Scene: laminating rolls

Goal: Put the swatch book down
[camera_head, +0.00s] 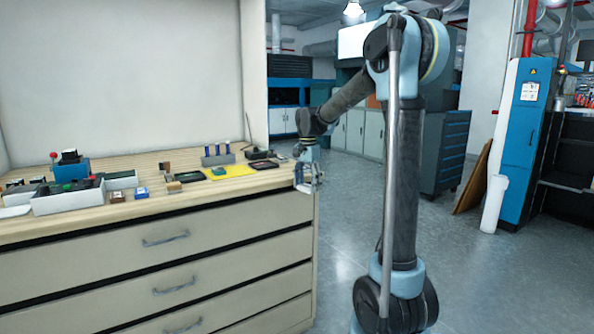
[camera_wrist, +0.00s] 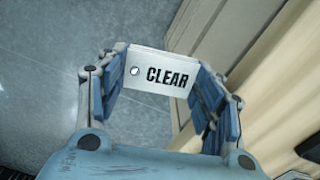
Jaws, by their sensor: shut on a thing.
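The swatch book (camera_wrist: 152,80) is a white card-like piece with a round hole and the word "CLEAR" on the face I see in the wrist view. My gripper (camera_head: 308,183) is shut on it, with the blue finger pads on either side. In the head view my gripper hangs just off the right end of the workbench (camera_head: 225,196), near the height of its top. In the wrist view, grey floor shows below and behind the swatch book, and the bench's edge is to the right. The swatch book is too small to make out clearly in the head view.
Small blocks lie between. The bench's front right corner looks bare. Open floor lies to its right.

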